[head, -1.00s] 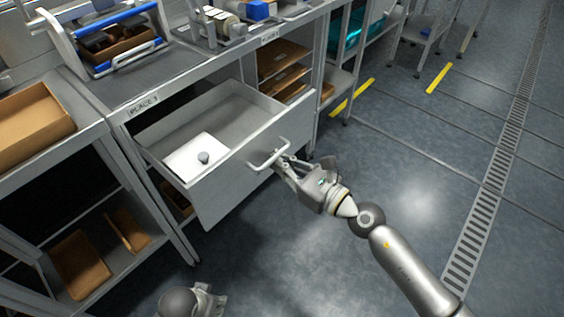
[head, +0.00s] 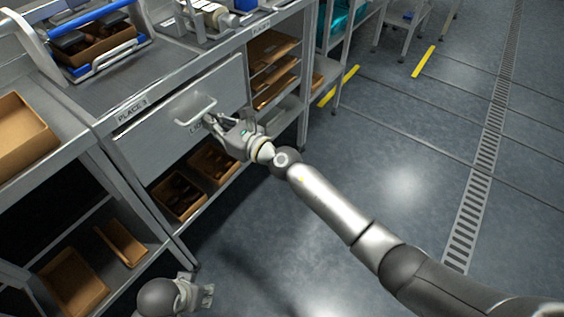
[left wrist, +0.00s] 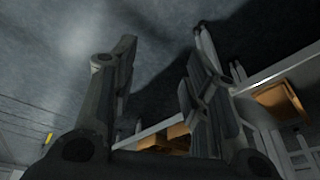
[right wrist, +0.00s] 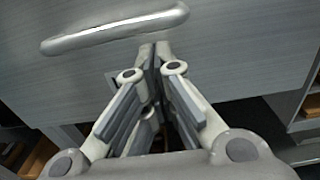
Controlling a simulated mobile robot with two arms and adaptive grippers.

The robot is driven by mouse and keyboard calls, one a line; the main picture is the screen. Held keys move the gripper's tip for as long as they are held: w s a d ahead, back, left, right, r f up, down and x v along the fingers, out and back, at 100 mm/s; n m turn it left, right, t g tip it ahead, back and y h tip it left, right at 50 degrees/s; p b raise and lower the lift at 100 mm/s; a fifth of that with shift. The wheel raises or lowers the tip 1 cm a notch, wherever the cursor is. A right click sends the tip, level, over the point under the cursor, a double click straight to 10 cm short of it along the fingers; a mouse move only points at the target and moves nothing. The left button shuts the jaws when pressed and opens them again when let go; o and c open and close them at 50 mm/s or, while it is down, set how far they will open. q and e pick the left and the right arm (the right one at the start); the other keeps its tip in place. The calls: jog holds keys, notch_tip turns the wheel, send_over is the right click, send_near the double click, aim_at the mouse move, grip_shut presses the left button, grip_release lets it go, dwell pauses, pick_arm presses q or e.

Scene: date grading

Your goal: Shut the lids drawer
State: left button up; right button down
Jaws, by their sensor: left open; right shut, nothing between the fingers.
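The lids drawer (head: 180,118) is in the bench under the label PLACE 3. Its grey front looks flush or nearly flush with the bench, and its inside is hidden. Its bar handle (head: 195,110) also shows in the right wrist view (right wrist: 115,30). My right gripper (head: 210,121) is shut and empty, its fingertips at the drawer front just below the handle. In the right wrist view the fingertips (right wrist: 155,50) meet against or very near the front panel. My left gripper (head: 208,290) is low over the floor, away from the drawer; in the left wrist view its fingers (left wrist: 163,50) are apart and empty.
Brown boxes with dark contents (head: 180,196) stand on the shelf below the drawer. Brown trays (head: 272,65) sit in the rack to its right. A blue-handled carrier (head: 95,45) stands on the bench top. The floor (head: 400,170) at right is clear.

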pick_arm(q)
jog(key=shift+w+a+r, duration=0.1)
jog(key=shift+a+r, duration=0.2)
jog(key=shift+r, duration=0.55)
pick_arm(e)
jog(key=shift+r+x, duration=0.2)
jog(key=shift+x, duration=0.75)
jog(key=shift+r, duration=0.15)
jog(key=shift+w, duration=0.1)
